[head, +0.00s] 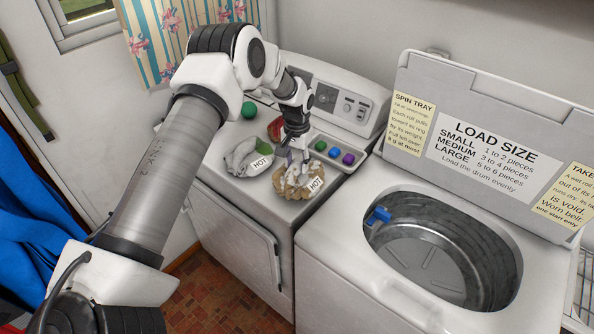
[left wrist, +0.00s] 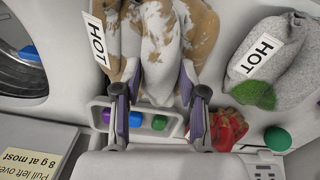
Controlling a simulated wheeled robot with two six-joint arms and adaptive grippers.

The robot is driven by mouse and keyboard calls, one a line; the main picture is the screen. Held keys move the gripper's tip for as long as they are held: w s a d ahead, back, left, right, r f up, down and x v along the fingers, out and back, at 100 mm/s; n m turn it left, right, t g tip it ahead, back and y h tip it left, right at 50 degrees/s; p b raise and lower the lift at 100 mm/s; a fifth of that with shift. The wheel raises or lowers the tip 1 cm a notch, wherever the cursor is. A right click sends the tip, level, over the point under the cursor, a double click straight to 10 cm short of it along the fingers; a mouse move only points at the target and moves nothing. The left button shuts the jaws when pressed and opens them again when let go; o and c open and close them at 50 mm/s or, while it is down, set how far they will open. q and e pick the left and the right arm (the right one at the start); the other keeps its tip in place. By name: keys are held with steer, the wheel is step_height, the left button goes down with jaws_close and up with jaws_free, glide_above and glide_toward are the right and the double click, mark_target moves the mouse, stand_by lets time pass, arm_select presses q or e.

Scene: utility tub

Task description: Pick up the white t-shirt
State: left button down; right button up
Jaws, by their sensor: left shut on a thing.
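A crumpled white cloth with tan patches (head: 290,189), likely the white t-shirt, lies on the top of the left white machine with a HOT tag on it. In the left wrist view the cloth (left wrist: 165,45) fills the space between the fingers. My left gripper (head: 301,163) points down at it and is shut on it; in the left wrist view a finger of the gripper (left wrist: 159,97) stands on each side of the cloth. The cloth's underside is hidden, and I cannot tell whether it is clear of the surface. My right gripper is not in view.
A grey cloth (head: 245,157) with a HOT tag lies to the left, with a red item (head: 275,128) and green ball (head: 249,110) behind. A tray (head: 334,155) of coloured pieces is close on the right. The open washer drum (head: 430,260) has a blue piece (head: 378,216) at its rim.

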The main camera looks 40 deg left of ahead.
arm_select(q)
steer(key=shift+r+b, duration=0.4)
steer(key=shift+r, duration=0.2)
steer(key=s+d+r+b, duration=0.1)
steer(key=s+d+b, duration=0.1)
steer(key=s, duration=0.5)
steer(key=s+d+b, duration=0.3)
steer(key=s+d, duration=0.1)
steer(key=s, duration=0.3)
steer(key=shift+s+d+r, duration=0.4)
